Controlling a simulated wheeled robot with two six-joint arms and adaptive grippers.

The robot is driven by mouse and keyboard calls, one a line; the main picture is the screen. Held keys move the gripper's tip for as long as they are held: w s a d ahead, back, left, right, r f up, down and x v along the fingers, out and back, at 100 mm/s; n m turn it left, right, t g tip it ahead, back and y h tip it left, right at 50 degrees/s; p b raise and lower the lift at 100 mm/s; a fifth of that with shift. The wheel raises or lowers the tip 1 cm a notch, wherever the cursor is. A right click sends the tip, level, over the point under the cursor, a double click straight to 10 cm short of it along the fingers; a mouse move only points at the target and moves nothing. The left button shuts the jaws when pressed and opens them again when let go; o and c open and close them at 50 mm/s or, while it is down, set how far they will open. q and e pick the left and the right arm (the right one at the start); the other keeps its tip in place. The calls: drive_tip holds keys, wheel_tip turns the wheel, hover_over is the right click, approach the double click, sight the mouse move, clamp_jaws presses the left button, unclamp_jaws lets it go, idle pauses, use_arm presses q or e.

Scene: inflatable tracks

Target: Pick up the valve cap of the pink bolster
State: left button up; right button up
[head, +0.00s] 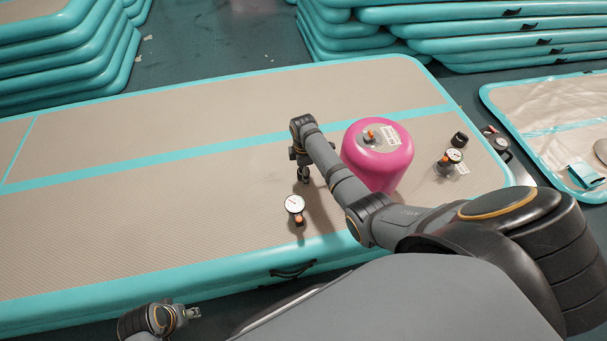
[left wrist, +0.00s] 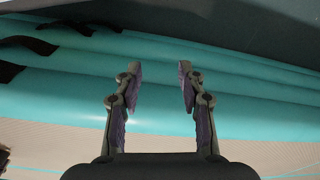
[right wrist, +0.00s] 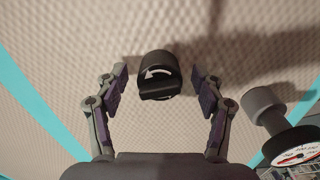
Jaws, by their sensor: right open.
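The pink bolster (head: 378,160) stands upright on the grey and turquoise inflatable track, with an orange valve (head: 370,134) on its top. A black valve cap with a white arrow (right wrist: 157,84) sits on the track surface in the right wrist view. My right gripper (right wrist: 159,72) is open, with one finger on each side of this cap and a gap to both. In the head view the right gripper (head: 303,175) points down left of the bolster, and the cap is not clear there. My left gripper (left wrist: 160,72) is open and empty, low at the front edge (head: 191,313).
A pressure gauge with an orange end (head: 295,205) lies just in front of the right gripper. Another gauge (head: 453,157) and a dark cap (head: 459,139) are right of the bolster. Stacked tracks (head: 470,30) stand behind. The track's left side is clear.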

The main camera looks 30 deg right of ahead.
drive_tip(key=c, duration=1)
drive_tip(key=shift+c, duration=0.2)
drive_tip(key=shift+r, duration=0.15)
